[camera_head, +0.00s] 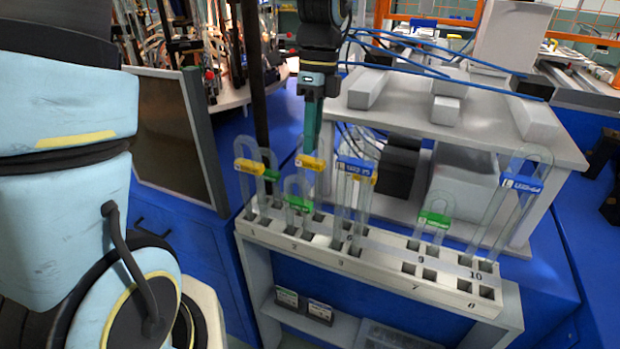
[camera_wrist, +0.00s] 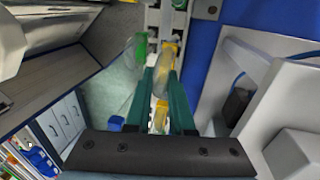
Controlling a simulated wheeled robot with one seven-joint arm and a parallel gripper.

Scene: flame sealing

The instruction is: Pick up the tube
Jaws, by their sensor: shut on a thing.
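My gripper (camera_head: 312,140) reaches straight down over the left part of the rack, its teal fingers shut on a clear glass tube with a yellow label (camera_head: 310,163). In the wrist view, the yellow-labelled tube (camera_wrist: 164,72) is between the fingertips (camera_wrist: 162,84). Other tubes overlap its lower part, so I cannot tell whether its ends are in the rack's holes. The white rack (camera_head: 385,262) has numbered square holes and holds several U-shaped tubes. A green-labelled tube (camera_head: 298,203) stands close by.
Another yellow-labelled tube (camera_head: 250,166) stands at the left end. Blue-labelled tubes (camera_head: 357,167) stand just right of my gripper, with a large one (camera_head: 522,184) at the right. A small green-labelled tube (camera_head: 434,219) stands between. A grey shelf (camera_head: 470,130) is behind; a dark panel (camera_head: 180,135) stands left.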

